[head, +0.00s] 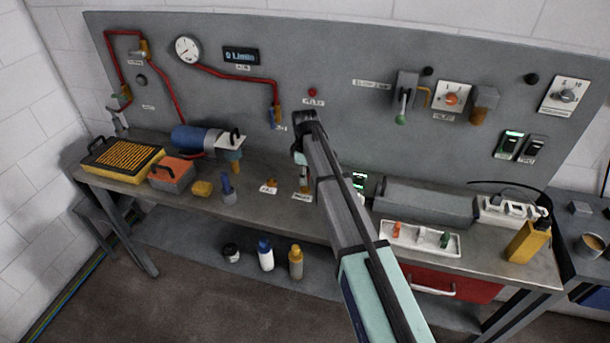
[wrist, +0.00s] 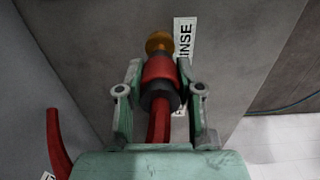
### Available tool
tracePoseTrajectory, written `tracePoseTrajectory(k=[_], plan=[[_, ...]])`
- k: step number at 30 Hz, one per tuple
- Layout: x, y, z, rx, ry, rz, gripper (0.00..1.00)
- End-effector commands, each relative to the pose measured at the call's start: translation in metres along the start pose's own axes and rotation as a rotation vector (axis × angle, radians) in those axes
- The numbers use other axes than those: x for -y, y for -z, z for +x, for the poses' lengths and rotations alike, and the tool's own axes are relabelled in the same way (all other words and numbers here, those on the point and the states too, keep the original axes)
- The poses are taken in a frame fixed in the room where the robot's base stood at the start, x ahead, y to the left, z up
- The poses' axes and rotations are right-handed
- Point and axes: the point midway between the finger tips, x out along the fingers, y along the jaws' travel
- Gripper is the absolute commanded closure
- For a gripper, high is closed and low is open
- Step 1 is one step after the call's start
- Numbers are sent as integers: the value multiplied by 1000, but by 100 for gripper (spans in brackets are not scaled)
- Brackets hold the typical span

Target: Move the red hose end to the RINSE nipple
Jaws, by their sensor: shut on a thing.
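In the wrist view, my gripper (wrist: 160,92) is shut on the red hose end (wrist: 160,68), which has a red collar and dark rings. The red hose trails back between the fingers. A brass nipple (wrist: 159,42) shows straight beyond the collar, next to a white label reading "INSE" (wrist: 184,36), partly covered. The collar and nipple line up and overlap in this view; I cannot tell whether they touch. In the head view, my gripper (head: 302,163) points down just above the RINSE nipple (head: 304,189) on the bench. The hose end is mostly hidden there by my arm.
Another brass nipple (head: 271,183) stands to the left on the bench. A blue pump (head: 195,138), a grey-and-blue bottle (head: 228,190) and a yellow block (head: 202,188) lie further left. A white tray (head: 385,241) is to the right. The grey panel (head: 330,75) rises behind.

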Motion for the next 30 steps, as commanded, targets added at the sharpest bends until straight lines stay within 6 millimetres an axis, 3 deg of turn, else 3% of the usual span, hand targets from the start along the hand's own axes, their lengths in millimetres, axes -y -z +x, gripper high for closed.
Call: tracePoseTrajectory(k=[30], plan=[[0,0,23,0,0,0,99]])
